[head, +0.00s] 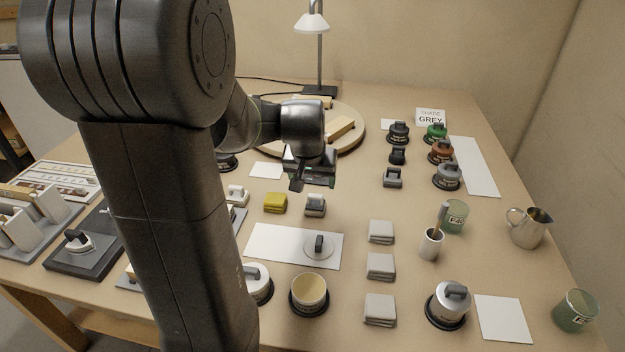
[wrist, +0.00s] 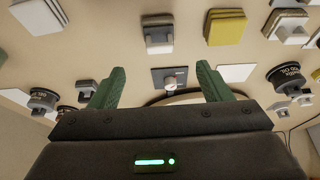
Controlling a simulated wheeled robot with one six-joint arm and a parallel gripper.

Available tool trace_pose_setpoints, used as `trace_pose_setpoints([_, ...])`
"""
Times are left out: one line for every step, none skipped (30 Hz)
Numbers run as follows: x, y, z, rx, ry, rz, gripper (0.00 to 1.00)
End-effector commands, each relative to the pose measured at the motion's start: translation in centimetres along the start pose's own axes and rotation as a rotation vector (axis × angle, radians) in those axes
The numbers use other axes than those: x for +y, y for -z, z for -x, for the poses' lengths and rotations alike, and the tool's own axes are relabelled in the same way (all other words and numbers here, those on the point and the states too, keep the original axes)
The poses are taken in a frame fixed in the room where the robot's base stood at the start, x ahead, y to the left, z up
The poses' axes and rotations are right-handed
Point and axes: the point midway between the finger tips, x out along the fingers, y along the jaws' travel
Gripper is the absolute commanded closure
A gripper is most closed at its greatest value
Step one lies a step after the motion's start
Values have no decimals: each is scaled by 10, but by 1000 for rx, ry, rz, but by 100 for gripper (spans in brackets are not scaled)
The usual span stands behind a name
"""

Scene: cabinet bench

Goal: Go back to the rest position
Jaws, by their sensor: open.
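My gripper (head: 302,182) is above the middle of the bench, in front of the round wooden board (head: 357,140). In the wrist view its two green fingers (wrist: 160,70) are spread apart with nothing held between them. A yellow folded cloth or block (head: 275,203) and a small grey block with a handle (head: 315,206) lie on the bench nearer the camera than the gripper. Both also show in the wrist view, the yellow one (wrist: 227,28) and the grey one (wrist: 158,35). My arm hides part of the bench's left side.
Dark, green and brown lidded pots (head: 436,133) stand at the back right. Several grey folded cloths (head: 381,267), a brush cup (head: 431,245), a metal jug (head: 527,228) and green glass jars (head: 575,311) occupy the right side. A desk lamp (head: 320,60) stands behind.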

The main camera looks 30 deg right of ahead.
Motion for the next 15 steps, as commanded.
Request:
trace_pose_setpoints([0, 0, 0, 0, 0, 0, 28])
trace_pose_setpoints([0, 0, 0, 0, 0, 0, 28])
trace_pose_setpoints([0, 0, -2, 0, 0, 0, 28])
trace_pose_setpoints([0, 0, -3, 0, 0, 0, 28])
trace_pose_setpoints([0, 0, -5, 0, 0, 0, 28])
trace_pose_setpoints([0, 0, -8, -1, 0, 0, 28])
trace_pose_setpoints([0, 0, -12, -2, 0, 0, 28])
trace_pose_setpoints([0, -1, -16, -3, -1, 0, 28])
trace_pose_setpoints([0, -1, -22, -3, -1, 0, 28])
trace_pose_setpoints([0, -1, -27, -3, -1, 0, 28])
trace_pose_setpoints([0, -1, -32, -4, -1, 0, 28])
trace_pose_setpoints([0, -1, -40, -4, -1, 0, 28])
trace_pose_setpoints([0, -1, -46, -4, -1, 0, 28])
trace_pose_setpoints([0, -1, -52, -4, -1, 0, 28])
trace_pose_setpoints([0, -1, -59, -3, -1, 0, 28])
